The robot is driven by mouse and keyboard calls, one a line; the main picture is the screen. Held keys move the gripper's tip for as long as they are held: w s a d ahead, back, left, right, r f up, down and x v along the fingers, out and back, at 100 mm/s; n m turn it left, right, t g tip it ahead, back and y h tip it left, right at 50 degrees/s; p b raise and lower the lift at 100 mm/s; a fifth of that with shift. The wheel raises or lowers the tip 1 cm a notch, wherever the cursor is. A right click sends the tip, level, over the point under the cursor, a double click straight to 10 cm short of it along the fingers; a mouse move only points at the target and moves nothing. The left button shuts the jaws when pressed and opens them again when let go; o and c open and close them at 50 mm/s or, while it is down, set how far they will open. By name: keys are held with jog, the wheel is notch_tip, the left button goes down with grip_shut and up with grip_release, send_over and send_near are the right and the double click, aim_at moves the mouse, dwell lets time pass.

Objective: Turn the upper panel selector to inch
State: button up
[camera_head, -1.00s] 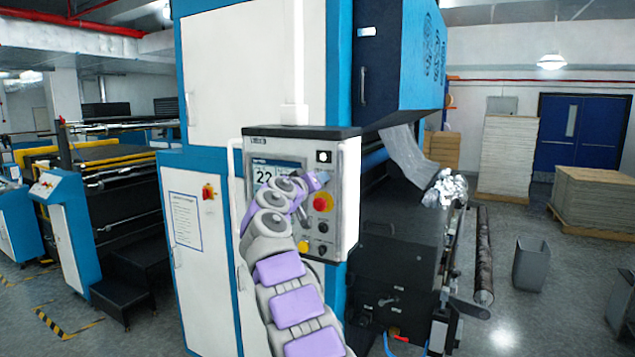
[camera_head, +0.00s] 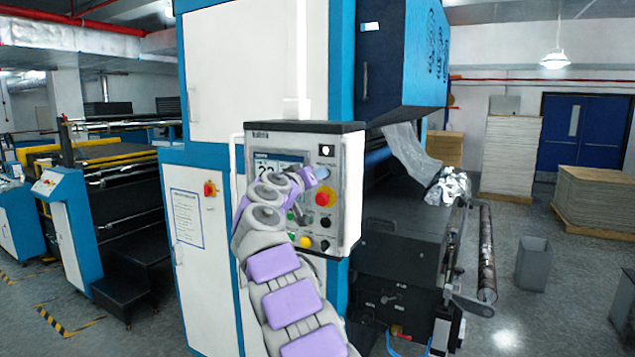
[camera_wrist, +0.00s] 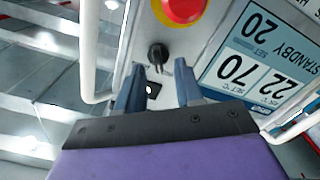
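The grey control panel (camera_head: 342,210) hangs on the machine front, with a lit screen and a column of controls. The upper panel selector (camera_wrist: 157,53), a small black knob, shows in the wrist view between the red stop button and a black square with a white dot. The wrist picture shows the panel upside down. My gripper (camera_wrist: 159,64) is open, its two blue-grey fingertips on either side of the selector in the picture. I cannot tell whether they touch it. In the head view my gripper (camera_head: 322,173) hides the selector.
The red stop button (camera_head: 325,196) sits just below my gripper, with black knobs (camera_head: 325,221) and a yellow button (camera_head: 306,242) lower down. White guard rails (camera_wrist: 88,55) run along the panel sides. The screen (camera_wrist: 262,60) reads STANDBY.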

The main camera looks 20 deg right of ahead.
jog(key=b+v, duration=0.2)
jog(key=v, duration=1.2)
jog(key=shift+a, duration=0.35)
jog(key=shift+f, duration=0.1)
jog(key=s+d+f+g+y+b, duration=0.15)
jog(key=s+d+f+g, duration=0.25)
jog(key=s+f, duration=0.55)
jog(key=s+d+f+g+y, duration=0.35)
jog(key=s+f, duration=0.35)
jog(key=s, duration=0.5)
jog(key=s+a+f+n+g+y, duration=0.1)
jog(key=s+a+f+y, duration=0.2)
jog(key=s, duration=0.7)
jog(key=s+a+f+n+g+y, duration=0.1)
jog(key=s+a+f+g+y, duration=0.1)
jog(key=s+a+f, duration=0.6)
jog(key=s+a+f+n+g+y+b, duration=0.1)
jog(key=s+a+f+y, duration=0.3)
jog(key=s+f, duration=0.8)
jog(key=shift+s+a+f+n+g, duration=0.25)
jog(key=shift+s+a+n+g, duration=0.4)
jog(key=shift+a, duration=0.15)
